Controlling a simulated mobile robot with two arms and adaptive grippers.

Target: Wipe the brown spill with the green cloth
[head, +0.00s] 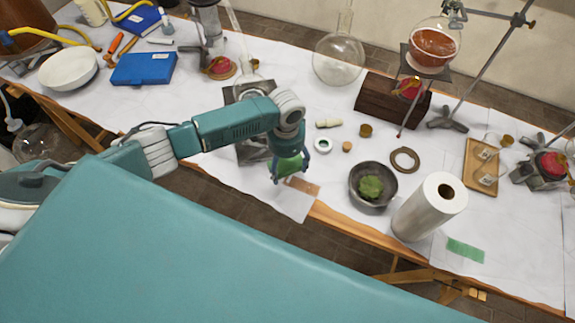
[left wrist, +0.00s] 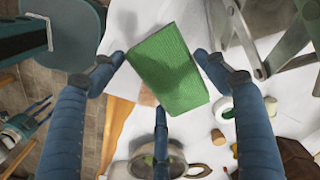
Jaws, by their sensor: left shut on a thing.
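The green cloth (head: 289,165) is held in my left gripper (head: 289,172), close to the table's front edge. In the left wrist view the cloth (left wrist: 170,72) lies between the fingers of my left gripper (left wrist: 158,75), which is shut on it. The brown spill (head: 303,186) is a flat patch on the white table covering, just right of the gripper. In the left wrist view only a small part of the spill (left wrist: 147,95) shows beside the cloth, which hides the rest.
A metal bowl with green matter (head: 371,187) and a paper towel roll (head: 430,206) stand to the right. A flat green rectangle (head: 465,250) lies by the roll. A white tape ring (head: 322,144) and small corks lie behind the spill. A wooden block (head: 388,103) is farther back.

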